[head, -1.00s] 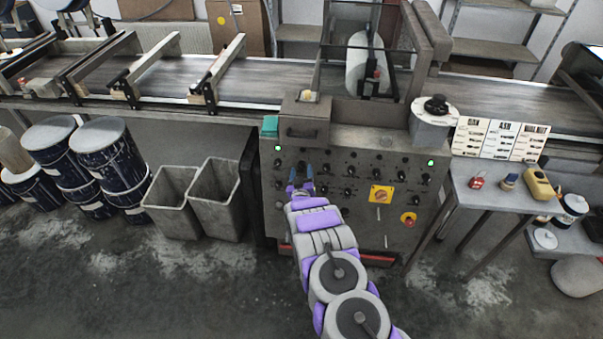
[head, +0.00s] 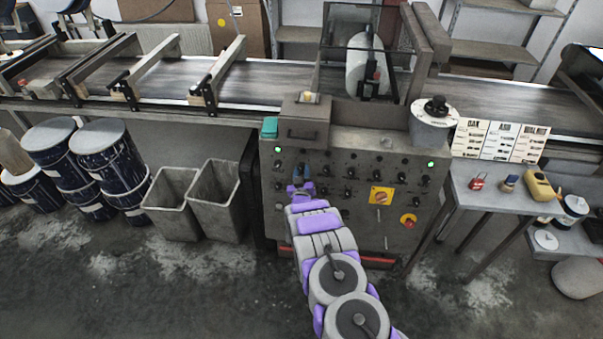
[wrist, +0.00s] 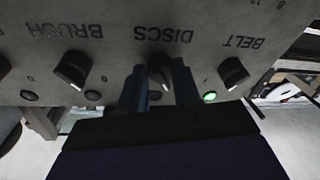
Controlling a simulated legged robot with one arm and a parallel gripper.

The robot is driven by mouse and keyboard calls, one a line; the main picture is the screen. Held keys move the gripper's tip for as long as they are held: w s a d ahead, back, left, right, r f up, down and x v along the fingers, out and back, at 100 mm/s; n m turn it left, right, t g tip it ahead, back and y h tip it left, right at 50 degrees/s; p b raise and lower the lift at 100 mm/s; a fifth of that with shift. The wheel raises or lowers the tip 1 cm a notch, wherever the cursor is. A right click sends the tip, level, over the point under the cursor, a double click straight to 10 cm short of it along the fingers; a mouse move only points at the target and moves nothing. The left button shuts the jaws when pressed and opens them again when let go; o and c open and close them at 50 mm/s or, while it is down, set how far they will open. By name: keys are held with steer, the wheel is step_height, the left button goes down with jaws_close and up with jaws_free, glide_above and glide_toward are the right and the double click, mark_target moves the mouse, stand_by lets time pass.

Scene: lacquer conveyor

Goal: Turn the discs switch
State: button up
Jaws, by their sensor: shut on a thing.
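The discs switch (wrist: 160,67) is a dark rotary knob on the grey control panel (head: 345,228). Its DISCS label appears upside down in the wrist view. My gripper (wrist: 160,80) has its two blue fingers on either side of this knob and is shut on it. In the head view my gripper (head: 300,172) is at the upper left part of the panel, and the knob is hidden there. The fingers cover part of the knob, so its exact pointer setting is hard to tell.
The brush knob (wrist: 73,70) and belt knob (wrist: 233,73) flank the discs switch closely. A green lamp (wrist: 210,97) is lit nearby. The panel also carries a yellow-plated switch (head: 381,195) and a red button (head: 408,220). Grey bins (head: 216,200) stand to the left.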

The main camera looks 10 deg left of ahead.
steer(key=shift+c, duration=0.5)
steer(key=shift+a+m, duration=0.1)
steer(key=shift+m, duration=0.3)
steer(key=m+h+p, duration=0.1)
steer(key=m, duration=0.2)
steer(key=m+h, duration=0.1)
steer(key=m, duration=0.2)
steer(key=m+p, duration=0.1)
steer(key=m, duration=0.2)
steer(key=shift+a+r+m+h+p, duration=0.1)
steer(key=shift+a+m+h+p, duration=0.2)
steer(key=shift+h+p, duration=0.1)
steer(key=shift+m+h+p, duration=0.5)
steer(key=shift+m+p, duration=0.55)
steer(key=shift+m, duration=0.75)
steer(key=o, duration=1)
steer(key=shift+o, duration=0.2)
steer(key=shift+s, duration=0.1)
